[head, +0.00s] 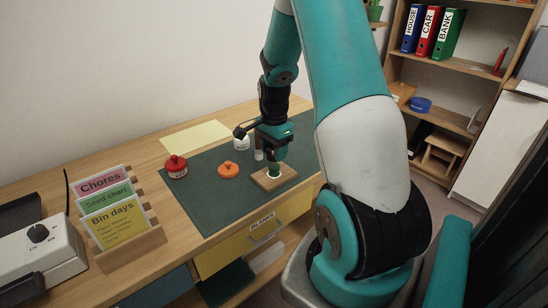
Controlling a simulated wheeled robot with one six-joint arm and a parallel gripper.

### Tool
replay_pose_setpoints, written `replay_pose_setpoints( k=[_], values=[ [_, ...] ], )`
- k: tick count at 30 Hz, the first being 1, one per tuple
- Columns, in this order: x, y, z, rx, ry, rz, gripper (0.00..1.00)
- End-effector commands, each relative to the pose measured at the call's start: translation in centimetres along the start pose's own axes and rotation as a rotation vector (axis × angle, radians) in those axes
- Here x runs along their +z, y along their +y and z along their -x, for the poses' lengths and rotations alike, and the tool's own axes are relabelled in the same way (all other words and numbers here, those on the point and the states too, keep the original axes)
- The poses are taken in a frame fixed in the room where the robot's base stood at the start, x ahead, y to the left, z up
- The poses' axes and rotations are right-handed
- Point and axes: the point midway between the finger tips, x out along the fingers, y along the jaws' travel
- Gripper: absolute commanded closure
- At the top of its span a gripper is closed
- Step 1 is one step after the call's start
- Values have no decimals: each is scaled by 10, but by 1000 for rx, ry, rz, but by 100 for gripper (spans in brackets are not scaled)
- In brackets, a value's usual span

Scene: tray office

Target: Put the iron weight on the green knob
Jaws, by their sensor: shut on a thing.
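My gripper (273,157) points straight down over the desk. Its jaws are shut at a small green and whitish knob (274,170), which stands on a flat wooden block (268,183). The fingers hide part of the knob. I cannot make out a separate iron weight between the jaws. A red rounded piece with a small top knob and a dark label (176,167) stands to the left on the dark green mat (212,205). A flat orange piece with a knob (228,170) lies between it and the block.
A card rack (133,246) and a white device with a dial (40,252) stand at left. A yellow sheet (196,137) lies behind. The mat's front left is clear.

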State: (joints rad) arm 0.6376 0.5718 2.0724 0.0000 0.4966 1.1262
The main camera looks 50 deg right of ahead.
Motion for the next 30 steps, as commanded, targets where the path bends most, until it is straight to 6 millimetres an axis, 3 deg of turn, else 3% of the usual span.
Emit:
replay_pose_setpoints(
  k=[5, 17, 18, 20, 21, 30],
  values=[
    [0, 0, -23, 1, -1, -1, 93],
    [-1, 0, -28, -1, 0, -1, 93],
    [0, 0, -28, 0, 0, -1, 46],
    [0, 0, -28, 0, 0, -1, 32],
    [0, 0, -28, 0, 0, -1, 27],
    [0, 0, -24, 0, 0, -1, 27]
  ],
)
